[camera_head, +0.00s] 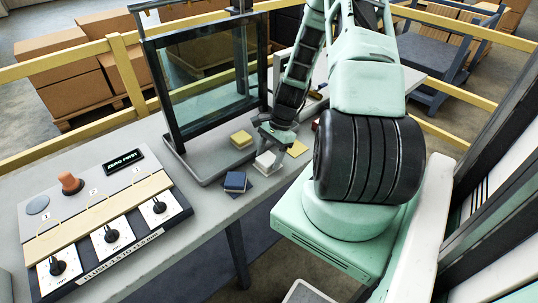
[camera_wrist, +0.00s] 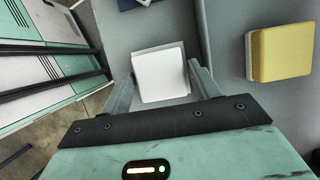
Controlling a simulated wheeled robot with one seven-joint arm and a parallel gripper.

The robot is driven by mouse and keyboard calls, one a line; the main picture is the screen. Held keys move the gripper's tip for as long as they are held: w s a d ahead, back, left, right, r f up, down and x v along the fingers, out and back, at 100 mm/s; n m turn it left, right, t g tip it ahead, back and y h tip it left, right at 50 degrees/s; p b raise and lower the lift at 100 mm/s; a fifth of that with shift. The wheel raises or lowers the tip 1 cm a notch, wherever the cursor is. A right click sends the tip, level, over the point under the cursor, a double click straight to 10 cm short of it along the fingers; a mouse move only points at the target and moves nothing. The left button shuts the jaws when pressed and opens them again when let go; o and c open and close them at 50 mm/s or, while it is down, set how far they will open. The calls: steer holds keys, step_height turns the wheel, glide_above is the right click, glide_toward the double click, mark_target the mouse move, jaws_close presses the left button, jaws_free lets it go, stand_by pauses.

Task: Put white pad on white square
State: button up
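The white pad (camera_wrist: 159,73) is a small square block; in the wrist view it shows between the tips of my gripper (camera_wrist: 161,72). The two fingers stand apart on its left and right sides, and contact is not clear. In the head view the white pad (camera_head: 266,160) is low at the end of my gripper (camera_head: 269,147), by a dark square on the grey table. A pale edge shows around the pad in the wrist view; I cannot tell whether it is the white square or the pad's own side.
A yellow pad (camera_head: 241,139) lies behind the white pad, and a blue pad (camera_head: 235,181) lies to its front left. A black-framed glass panel (camera_head: 208,75) stands left of my arm. A panel with knobs (camera_head: 105,228) fills the table's left.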

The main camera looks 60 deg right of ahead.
steer(key=shift+o, duration=0.9)
steer(key=shift+r, duration=0.1)
steer(key=shift+d+r, duration=0.1)
steer(key=shift+r, duration=0.1)
steer(key=b+v, duration=0.1)
steer(key=v, duration=1.1)
steer(key=w+a+r+n+g+h, duration=0.15)
steer(key=a+r+n, duration=0.35)
steer(key=a, duration=0.6)
steer(key=w+a+r+n, duration=0.25)
steer(key=a+n, duration=0.45)
steer(key=a, duration=0.5)
steer(key=s+a+r+n+h, duration=0.1)
steer(key=s+a+r+n, duration=0.1)
steer(key=s+a+n, duration=0.5)
steer(key=s+a+r+n+h, duration=0.1)
steer(key=s+a+r+n, duration=0.2)
steer(key=s+a+n, duration=0.5)
steer(key=a+n, duration=0.1)
steer(key=a, duration=0.3)
steer(key=shift+a, duration=0.3)
